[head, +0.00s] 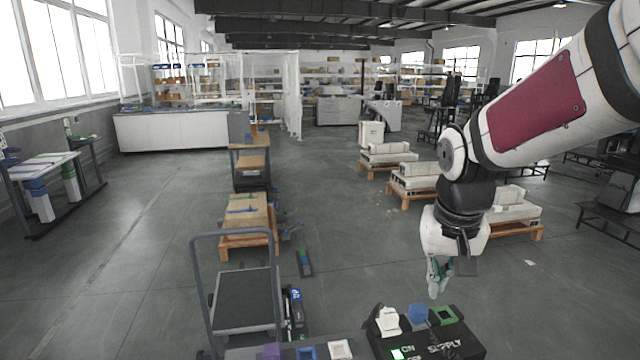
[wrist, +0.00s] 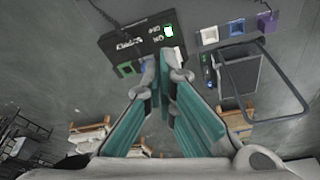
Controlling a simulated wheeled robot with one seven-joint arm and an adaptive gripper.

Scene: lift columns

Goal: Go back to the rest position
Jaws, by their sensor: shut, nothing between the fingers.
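My gripper (head: 437,276) hangs from my arm at the right of the head view, above the back of a black control box (head: 455,338). In the wrist view my gripper (wrist: 163,62) shows its teal fingers with the tips together and nothing between them. The box (wrist: 142,38) lies beyond the tips in that view. It carries a lit green square, a white switch (head: 389,321), a blue knob (head: 418,313), a green-framed square (head: 443,315) and the lettering "ON", "OFF" and "SUPPLY". The fingertips look apart from the box, though the gap is hard to judge.
A platform trolley (head: 243,300) with a grey handle stands left of the box. Purple, blue and white square pieces (head: 307,352) lie between them. Pallets with white goods (head: 417,182) stand behind my arm. Open floor lies in the middle.

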